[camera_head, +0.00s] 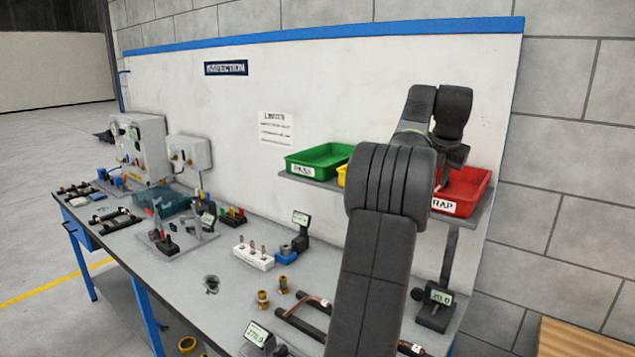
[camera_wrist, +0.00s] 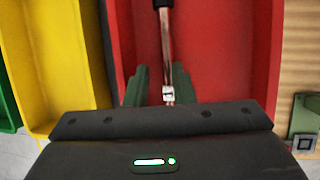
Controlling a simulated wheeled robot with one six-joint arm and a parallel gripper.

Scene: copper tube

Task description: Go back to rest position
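My gripper (camera_head: 442,182) is above the red tray (camera_head: 473,192) labelled as scrap, at the right end of the shelf; part of the label is hidden by my arm. In the wrist view, my two dark green fingers (camera_wrist: 160,82) stand apart over the red tray (camera_wrist: 225,45). A thin copper tube (camera_wrist: 166,45) with a dark upper end and a small pale piece at its lower end shows between the fingers. Gaps show on both sides of it, and it appears to lie in the tray. The tube cannot be made out in the head view.
A green tray (camera_head: 322,158) labelled PASS and a mostly hidden yellow tray (camera_head: 342,176) share the shelf. Fixtures, a white block with copper pieces (camera_head: 254,256), brass fittings (camera_head: 263,299) and gauges stand on the bench below. The wall board is close behind the shelf.

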